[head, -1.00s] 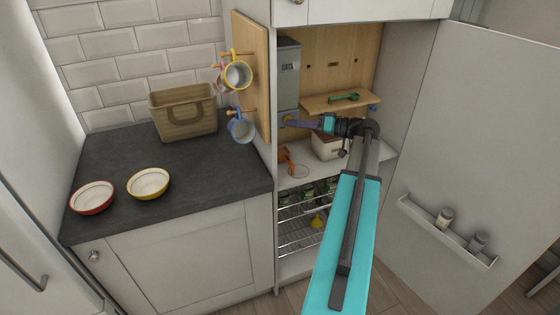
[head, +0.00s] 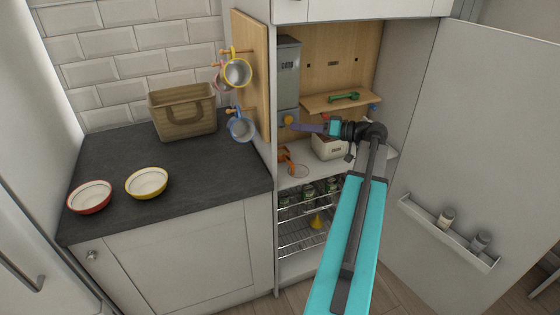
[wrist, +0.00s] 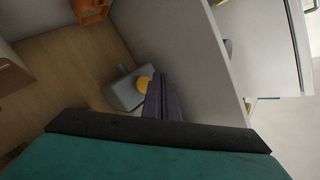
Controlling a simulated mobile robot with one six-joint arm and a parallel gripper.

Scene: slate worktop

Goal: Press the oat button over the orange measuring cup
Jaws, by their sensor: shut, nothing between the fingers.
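The grey oat dispenser (head: 287,75) stands upright against the left side inside the open cupboard. Its round yellow-orange button (head: 287,119) is low on its front and also shows in the wrist view (wrist: 144,84). The orange measuring cup (head: 285,155) is on the white shelf below the button; part of it shows at the top of the wrist view (wrist: 90,10). Its contents cannot be seen. My gripper (head: 297,126) has its dark purple fingers shut and empty. The tips are just right of and slightly below the button, very near it; contact cannot be told.
A wooden ledge with a green scoop (head: 344,97) is above my wrist. A white labelled bin (head: 328,146) stands right of the cup. A wire rack (head: 305,232) with jars is below. The open door (head: 480,130) is at right. Mugs (head: 238,72) hang outside at left.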

